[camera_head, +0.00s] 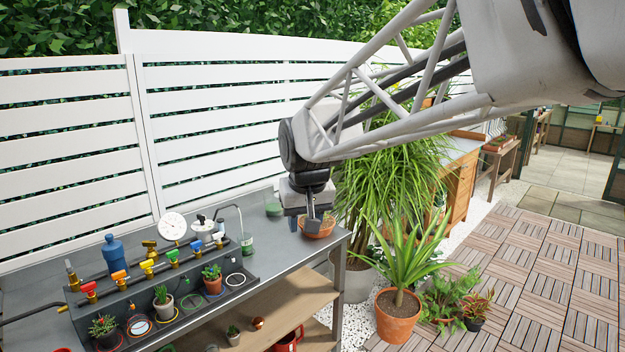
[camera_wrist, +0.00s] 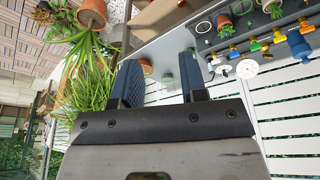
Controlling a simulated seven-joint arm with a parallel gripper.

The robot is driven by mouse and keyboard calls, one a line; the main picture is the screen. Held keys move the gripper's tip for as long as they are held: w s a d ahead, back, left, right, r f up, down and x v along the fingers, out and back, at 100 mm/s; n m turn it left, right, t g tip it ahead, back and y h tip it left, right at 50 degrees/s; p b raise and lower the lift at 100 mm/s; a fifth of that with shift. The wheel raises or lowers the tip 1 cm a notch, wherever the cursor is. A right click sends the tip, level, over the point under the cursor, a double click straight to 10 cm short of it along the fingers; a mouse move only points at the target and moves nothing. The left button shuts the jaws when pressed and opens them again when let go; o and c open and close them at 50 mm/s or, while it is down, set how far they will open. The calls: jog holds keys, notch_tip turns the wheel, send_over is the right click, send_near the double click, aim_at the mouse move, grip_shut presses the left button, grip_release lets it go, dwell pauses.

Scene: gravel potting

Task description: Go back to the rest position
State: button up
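My gripper (camera_head: 312,212) hangs at the end of my raised arm, over the right end of the grey metal bench (camera_head: 268,270). In the wrist view my gripper (camera_wrist: 160,78) has its two dark fingers apart, with nothing held between them. A shallow terracotta bowl (camera_head: 320,231) stands on the bench just behind and below the fingertips in the head view. The bowl (camera_wrist: 146,68) also shows beyond the gap in the wrist view. I cannot tell the exact height of the fingertips above the bench.
A black tray (camera_head: 197,300) with small potted plants and a pipe with coloured valves stand on the bench. A blue bottle (camera_head: 114,254) and a white gauge (camera_head: 173,226) are behind. A large potted plant (camera_head: 398,325) stands on the floor at right. A white slatted fence (camera_head: 215,110) closes the back.

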jog(key=s+d+f+m, duration=0.1)
jog(key=s+d+f, duration=0.2)
jog(key=s+d, duration=0.3)
jog(key=s+d+f+m, duration=0.1)
jog(key=s+d+f, duration=0.2)
jog(key=s+d, duration=0.4)
jog(key=s+d+f+m+h, duration=0.1)
jog(key=s+d+f, duration=0.2)
jog(key=s+d, duration=0.4)
jog(key=s, duration=0.7)
jog(key=shift+f+m+g, duration=0.3)
